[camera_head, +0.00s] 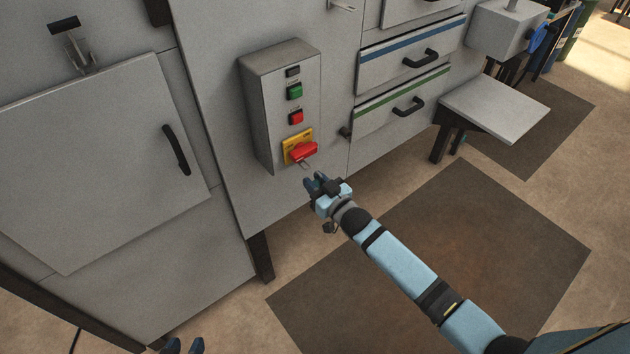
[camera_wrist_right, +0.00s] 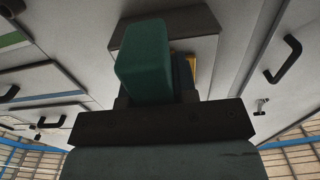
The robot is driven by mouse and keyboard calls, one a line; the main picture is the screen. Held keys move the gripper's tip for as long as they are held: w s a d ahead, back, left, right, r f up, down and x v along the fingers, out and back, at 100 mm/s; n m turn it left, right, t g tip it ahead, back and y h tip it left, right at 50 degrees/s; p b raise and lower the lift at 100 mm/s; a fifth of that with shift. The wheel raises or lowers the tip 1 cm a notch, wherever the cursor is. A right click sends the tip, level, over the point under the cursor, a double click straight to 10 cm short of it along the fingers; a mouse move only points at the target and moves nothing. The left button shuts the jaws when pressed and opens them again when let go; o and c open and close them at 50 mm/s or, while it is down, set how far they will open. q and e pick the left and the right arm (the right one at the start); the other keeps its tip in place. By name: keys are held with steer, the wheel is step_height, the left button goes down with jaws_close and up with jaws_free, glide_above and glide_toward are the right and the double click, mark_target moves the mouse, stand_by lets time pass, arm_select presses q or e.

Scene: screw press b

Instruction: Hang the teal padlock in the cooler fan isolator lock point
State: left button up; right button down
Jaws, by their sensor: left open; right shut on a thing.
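The cooler fan isolator (camera_head: 302,151) is a red rotary handle on a yellow plate, low on a grey control box. My right gripper (camera_head: 316,182) is just below and slightly right of it, shut on the teal padlock. In the right wrist view the padlock's teal body (camera_wrist_right: 145,62) fills the upper middle, with part of the yellow plate (camera_wrist_right: 191,68) behind it. In the head view the body is mostly hidden by the fingers; a thin grey piece, perhaps the shackle, shows just under the red handle. Whether it touches the lock point I cannot tell. My left gripper (camera_head: 183,346) is open and empty at the bottom edge.
The grey control box (camera_head: 283,90) carries green (camera_head: 294,91) and red (camera_head: 296,117) buttons. Drawers with black handles (camera_head: 421,58) and a small shelf (camera_head: 497,108) stand to the right. A cabinet door (camera_head: 100,160) is at left. Floor in front is clear.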

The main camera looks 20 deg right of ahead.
steer(key=shift+w, duration=0.15)
steer(key=shift+b+x, duration=0.55)
steer(key=shift+x, duration=0.8)
steer(key=shift+r+p, duration=0.1)
steer(key=shift+p, duration=0.25)
steer(key=shift+w, duration=0.1)
